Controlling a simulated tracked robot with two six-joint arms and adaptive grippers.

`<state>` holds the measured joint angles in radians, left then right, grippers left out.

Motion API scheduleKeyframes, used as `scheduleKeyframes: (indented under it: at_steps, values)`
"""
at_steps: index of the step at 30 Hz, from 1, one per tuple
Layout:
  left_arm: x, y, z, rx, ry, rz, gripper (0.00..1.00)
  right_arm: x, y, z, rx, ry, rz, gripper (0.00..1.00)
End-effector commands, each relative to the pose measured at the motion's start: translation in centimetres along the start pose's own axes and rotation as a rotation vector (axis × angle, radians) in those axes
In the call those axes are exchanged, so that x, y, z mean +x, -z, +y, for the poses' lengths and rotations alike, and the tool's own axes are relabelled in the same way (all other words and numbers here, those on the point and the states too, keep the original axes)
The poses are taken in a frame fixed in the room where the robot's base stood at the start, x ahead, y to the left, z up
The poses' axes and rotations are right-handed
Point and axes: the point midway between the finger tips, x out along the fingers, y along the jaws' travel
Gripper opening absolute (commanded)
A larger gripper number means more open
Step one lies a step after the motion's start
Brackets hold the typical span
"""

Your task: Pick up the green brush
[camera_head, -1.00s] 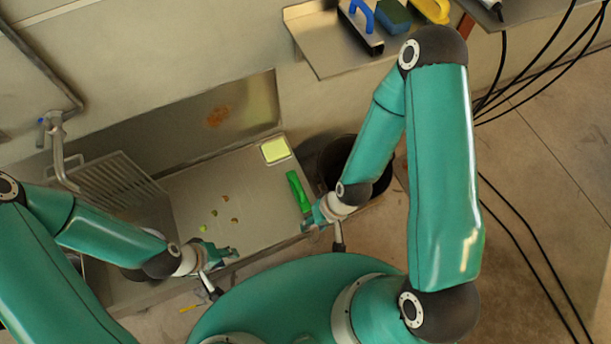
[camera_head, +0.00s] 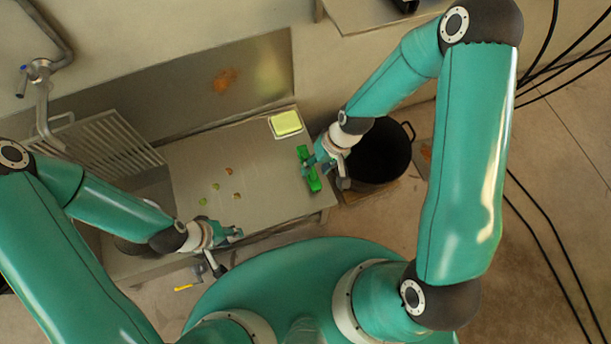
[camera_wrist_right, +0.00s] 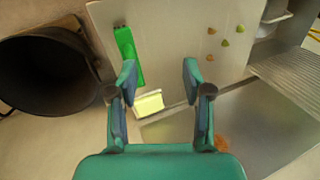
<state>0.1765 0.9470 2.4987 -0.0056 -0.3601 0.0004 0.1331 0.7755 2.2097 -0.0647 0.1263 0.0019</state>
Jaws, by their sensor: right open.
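The green brush (camera_head: 314,183) lies on the steel counter (camera_head: 265,200) near its right edge. My right gripper (camera_head: 310,165) is over the brush in the head view and hides its middle part. In the right wrist view the brush (camera_wrist_right: 126,45) lies beyond the left finger, partly behind its tip. That gripper (camera_wrist_right: 159,70) is open, with nothing between its fingers. My left gripper (camera_head: 238,235) is at the counter's front edge, away from the brush; its finger gap is too small to make out.
A yellow-green sponge-like block in a pale tray (camera_head: 286,124) sits at the counter's back right corner. Several small scraps (camera_head: 228,171) lie mid-counter. A dark bin (camera_head: 382,155) stands right of the counter. A drying rack (camera_head: 105,145) is at left. The front counter middle is clear.

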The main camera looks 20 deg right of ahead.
Motion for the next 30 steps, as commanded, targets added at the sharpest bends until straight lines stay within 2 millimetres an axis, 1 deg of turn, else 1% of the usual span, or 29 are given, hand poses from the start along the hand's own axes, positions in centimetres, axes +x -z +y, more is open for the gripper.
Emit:
scheduleKeyframes:
  at_steps: [1,3,6,9,12,14,16,18,20,23,27,30]
  values:
    - [4.0,0.0,-1.4,0.0,0.0,0.0,0.37,2.2,2.1,1.1,-0.021,-0.012,0.01,0.5]
    - [6.3,0.0,-2.3,0.0,0.0,0.0,0.37,2.3,4.1,1.7,-0.043,-0.032,0.004,0.5]
    - [9.3,0.1,-3.4,0.0,0.0,0.0,0.37,1.8,6.5,2.5,-0.067,-0.066,-0.004,0.5]
    - [11.4,0.1,-4.1,0.0,0.0,0.0,0.37,0.8,8.0,3.1,-0.08,-0.098,-0.011,0.5]
    - [12.7,0.1,-4.6,0.0,0.0,0.0,0.37,-0.2,8.8,3.5,-0.085,-0.123,-0.017,0.5]
    - [13.1,0.1,-4.7,0.0,0.0,0.0,0.37,-0.7,9.1,3.6,-0.086,-0.133,-0.021,0.5]
    - [13.3,0.1,-4.8,0.0,0.0,0.001,0.37,-0.8,9.2,3.8,-0.087,-0.14,-0.025,0.5]
    - [13.5,0.1,-4.9,0.0,0.0,0.001,0.37,-0.4,9.2,3.9,-0.086,-0.144,-0.028,0.5]
    - [13.7,0.1,-4.9,0.0,0.0,0.001,0.37,0.3,9.2,4.0,-0.086,-0.144,-0.03,0.5]
    - [14.1,0.1,-5.1,0.0,0.0,0.001,0.37,2.3,9.1,4.3,-0.086,-0.143,-0.031,0.5]
    - [14.9,0.1,-5.4,0.0,0.0,0.001,0.37,5.5,9.0,4.7,-0.086,-0.143,-0.033,0.5]
    - [15.4,0.1,-5.5,0.0,0.0,0.001,0.37,7.5,9.0,5.0,-0.086,-0.143,-0.032,0.5]
